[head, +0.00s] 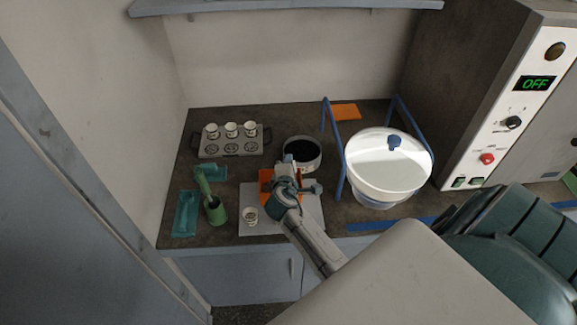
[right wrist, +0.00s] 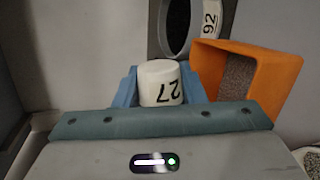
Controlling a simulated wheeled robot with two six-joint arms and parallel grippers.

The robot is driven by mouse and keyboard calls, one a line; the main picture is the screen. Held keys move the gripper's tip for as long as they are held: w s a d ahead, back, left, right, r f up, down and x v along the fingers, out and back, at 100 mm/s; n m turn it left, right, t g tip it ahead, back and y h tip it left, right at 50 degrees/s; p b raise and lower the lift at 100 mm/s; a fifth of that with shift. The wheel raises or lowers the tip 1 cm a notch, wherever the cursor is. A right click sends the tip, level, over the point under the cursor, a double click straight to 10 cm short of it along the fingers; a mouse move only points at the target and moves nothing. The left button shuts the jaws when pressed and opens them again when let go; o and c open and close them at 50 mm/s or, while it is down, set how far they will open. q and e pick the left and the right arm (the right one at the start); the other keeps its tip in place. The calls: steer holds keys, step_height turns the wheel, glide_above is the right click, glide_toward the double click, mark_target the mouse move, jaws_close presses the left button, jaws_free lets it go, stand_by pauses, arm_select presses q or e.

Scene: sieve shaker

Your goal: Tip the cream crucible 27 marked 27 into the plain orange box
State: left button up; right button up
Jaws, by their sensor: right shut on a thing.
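The cream crucible 27 (right wrist: 160,84) is between the blue fingers of my right gripper (right wrist: 158,88), its black 27 upside down in the right wrist view. The gripper is shut on it. In the head view my right gripper (head: 288,168) is over the orange box (head: 265,183), and I cannot make out the crucible there. The orange box (right wrist: 268,72) is just right of the crucible in the right wrist view, with grey grainy stuff inside. The gripper hides part of the box in the head view. My left gripper is not in view.
A dark round pan (head: 302,149), marked 92 in the right wrist view (right wrist: 210,22), is behind the box. Another small cup (head: 250,214) stands on the grey mat (head: 312,217). A green pot (head: 215,212), a rack of cups (head: 232,147) and a white bucket (head: 388,180) stand around.

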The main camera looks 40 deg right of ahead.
steer(key=shift+s+d+m+t+y, duration=0.15)
steer(key=shift+d+m+t+y, duration=0.15)
steer(key=shift+m+y, duration=0.35)
steer(key=shift+r+m+y, duration=0.1)
steer(key=shift+m+y, duration=0.25)
steer(key=shift+m, duration=0.5)
steer(key=shift+s+d+m+t+y, duration=0.25)
steer(key=shift+m+t+y, duration=0.2)
steer(key=shift+m, duration=0.35)
steer(key=shift+w, duration=0.1)
steer(key=shift+a, duration=0.1)
